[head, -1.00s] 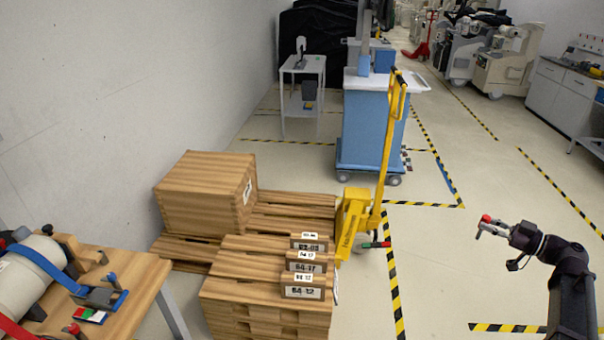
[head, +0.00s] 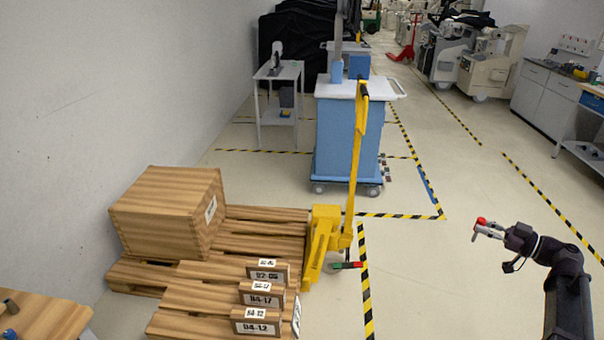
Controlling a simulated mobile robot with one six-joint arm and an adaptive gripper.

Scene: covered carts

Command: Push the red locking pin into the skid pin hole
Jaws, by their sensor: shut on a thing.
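My gripper (head: 481,231) is at the right of the head view, held out over open floor. It is shut on the red locking pin (head: 481,221), whose red head shows at the fingertips. A short grey part hangs below the red head. The skid pin hole cannot be made out. At the lower left, the corner of a wooden skid or table (head: 45,318) shows, with dark fittings on it cut off by the frame edge. My gripper is far from it.
Stacked wooden pallets (head: 200,322) with labelled blocks and a wooden crate (head: 165,215) stand left of centre. A blue cart (head: 345,140) is farther back. The floor (head: 420,285) between the truck and my arm is clear.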

